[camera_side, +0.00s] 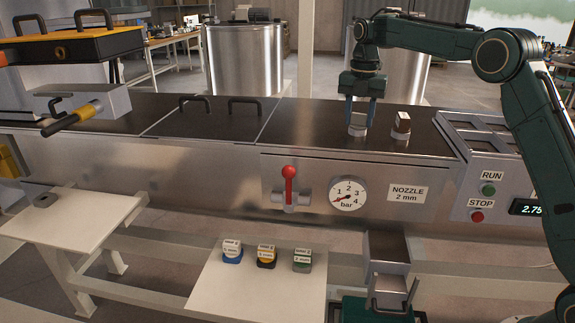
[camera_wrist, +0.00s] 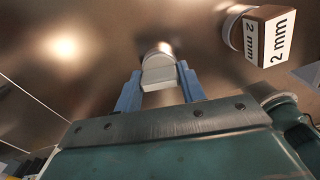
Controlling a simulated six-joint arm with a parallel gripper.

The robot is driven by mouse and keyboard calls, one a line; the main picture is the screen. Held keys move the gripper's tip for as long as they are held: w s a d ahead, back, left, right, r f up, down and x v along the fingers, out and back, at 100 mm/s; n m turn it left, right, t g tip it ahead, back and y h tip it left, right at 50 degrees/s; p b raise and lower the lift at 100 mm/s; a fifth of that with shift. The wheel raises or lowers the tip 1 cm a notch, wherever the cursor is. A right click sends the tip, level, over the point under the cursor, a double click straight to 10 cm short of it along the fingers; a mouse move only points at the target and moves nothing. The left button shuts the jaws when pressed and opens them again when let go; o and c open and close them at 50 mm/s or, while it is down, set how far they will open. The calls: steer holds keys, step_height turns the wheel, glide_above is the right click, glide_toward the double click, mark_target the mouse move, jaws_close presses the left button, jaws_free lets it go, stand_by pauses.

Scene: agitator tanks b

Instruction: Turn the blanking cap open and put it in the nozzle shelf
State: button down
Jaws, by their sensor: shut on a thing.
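The blanking cap (camera_side: 357,129) is a small pale grey piece with a flat grip on a round metal base, on the dark tank top. My gripper (camera_side: 360,117) points down over it, its blue fingers shut on the cap's sides. In the wrist view the cap (camera_wrist: 158,76) shows between the fingers (camera_wrist: 158,92). It looks still seated on its round base; whether it has turned I cannot tell. The nozzle shelf (camera_side: 205,303) is a pale plate at the front, with three labelled nozzles in blue, yellow and green standing towards its back.
A brown 2 mm nozzle (camera_side: 402,122) stands close right of the cap; it also shows in the wrist view (camera_wrist: 268,33). A red-handled valve (camera_side: 290,185) and a gauge (camera_side: 347,195) are on the front panel. A metal chute (camera_side: 387,252) stands right of the shelf.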

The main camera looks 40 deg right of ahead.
mark_target(359, 114)
steer(key=shift+n, duration=0.8)
steer(key=shift+c, duration=2.2)
jaws_free()
steer(key=shift+r, duration=0.15)
steer(key=shift+r, duration=2.85)
